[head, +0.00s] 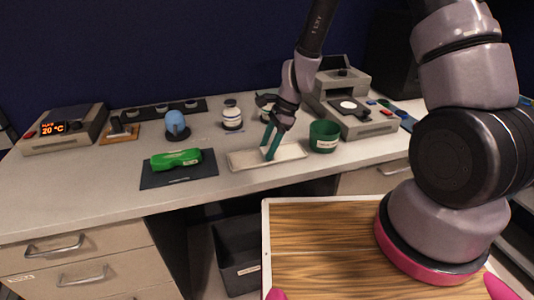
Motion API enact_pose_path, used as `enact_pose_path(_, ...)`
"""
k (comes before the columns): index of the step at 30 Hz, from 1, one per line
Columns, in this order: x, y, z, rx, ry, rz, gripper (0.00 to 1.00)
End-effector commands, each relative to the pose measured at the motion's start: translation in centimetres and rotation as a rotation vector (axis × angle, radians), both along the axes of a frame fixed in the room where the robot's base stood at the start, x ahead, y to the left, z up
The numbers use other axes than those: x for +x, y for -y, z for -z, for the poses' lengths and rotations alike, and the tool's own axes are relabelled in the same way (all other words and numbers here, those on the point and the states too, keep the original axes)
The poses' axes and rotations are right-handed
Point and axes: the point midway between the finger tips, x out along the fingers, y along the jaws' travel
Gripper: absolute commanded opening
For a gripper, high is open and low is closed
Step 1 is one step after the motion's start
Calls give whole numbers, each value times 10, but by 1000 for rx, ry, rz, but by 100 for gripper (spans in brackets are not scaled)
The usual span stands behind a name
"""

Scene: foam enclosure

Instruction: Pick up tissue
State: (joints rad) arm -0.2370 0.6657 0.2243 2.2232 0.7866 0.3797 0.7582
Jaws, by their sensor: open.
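My gripper (267,152), with green fingers, points down over a flat pale tray (240,161) near the bench's front edge. Its fingers are open, with a pale patch between them. I cannot tell whether that patch is tissue or the tray surface. No tissue can be made out for sure; one lying on the tray would be hard to tell from its pale surface. The fingertips look close to the tray, but contact is unclear.
A green labelled cup (324,137) stands right of the tray. A green object (176,158) lies on a dark mat (205,168) to the left. Behind are a white jar (232,117), a blue rounded item (175,122) and a grey machine (362,122). A dark bin (237,257) sits below.

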Motion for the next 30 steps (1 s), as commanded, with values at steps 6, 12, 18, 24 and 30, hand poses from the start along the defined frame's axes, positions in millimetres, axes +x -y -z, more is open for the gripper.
enact_pose_path(6,0,-1,2,0,2,1,62)
enact_pose_path(12,0,-1,2,1,2,0,5)
enact_pose_path(18,0,-1,2,1,2,0,0)
enact_pose_path(24,0,-1,-5,1,3,-1,0)
enact_pose_path(30,1,-2,-35,1,7,-2,0)
